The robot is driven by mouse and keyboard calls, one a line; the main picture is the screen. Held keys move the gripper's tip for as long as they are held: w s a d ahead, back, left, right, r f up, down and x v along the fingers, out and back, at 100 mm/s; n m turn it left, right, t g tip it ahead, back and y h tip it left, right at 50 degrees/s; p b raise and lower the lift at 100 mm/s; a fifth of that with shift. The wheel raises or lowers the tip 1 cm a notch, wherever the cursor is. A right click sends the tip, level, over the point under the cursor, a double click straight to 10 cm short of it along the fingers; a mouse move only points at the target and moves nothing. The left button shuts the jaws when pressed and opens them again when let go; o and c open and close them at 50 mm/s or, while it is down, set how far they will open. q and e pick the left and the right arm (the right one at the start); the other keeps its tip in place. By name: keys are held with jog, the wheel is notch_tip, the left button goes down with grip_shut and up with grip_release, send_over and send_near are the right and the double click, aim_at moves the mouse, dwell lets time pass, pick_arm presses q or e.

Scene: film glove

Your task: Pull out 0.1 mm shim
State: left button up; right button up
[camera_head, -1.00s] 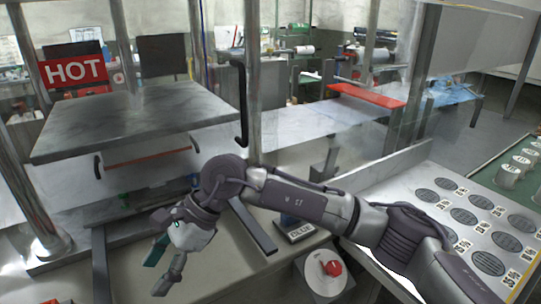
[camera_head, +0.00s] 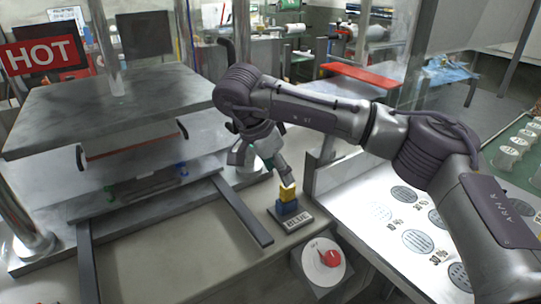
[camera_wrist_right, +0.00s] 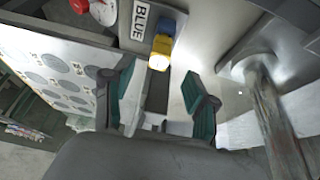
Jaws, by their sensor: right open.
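No part is readable as the 0.1 mm shim; I cannot tell which it is. A blue block (camera_head: 288,208) with a yellow block (camera_head: 287,191) above it stands on a small plate labelled BLUE (camera_head: 297,222). My right gripper (camera_wrist_right: 162,82) is open, with teal finger pads. In the right wrist view, the yellow block (camera_wrist_right: 160,50) shows just beyond and between the fingertips. In the head view, the right gripper is just above and behind the yellow block, one finger close to it. Whether it touches is unclear. My left gripper is not in view.
A press with a large metal plate (camera_head: 120,100) and a red HOT sign (camera_head: 42,54) stands left. A white panel with dark ovals (camera_head: 380,212) is right.

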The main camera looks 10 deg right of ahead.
aim_at(287, 190)
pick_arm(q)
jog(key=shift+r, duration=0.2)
pick_arm(e)
jog(key=x, duration=0.8)
jog(key=shift+f, duration=0.2)
grip_shut()
grip_release()
jog(key=shift+r, duration=0.1)
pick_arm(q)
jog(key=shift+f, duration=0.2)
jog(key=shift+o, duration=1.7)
pick_arm(e)
jog(key=v, duration=1.3)
jog(key=shift+a+r, duration=0.15)
jog(key=shift+r, duration=0.2)
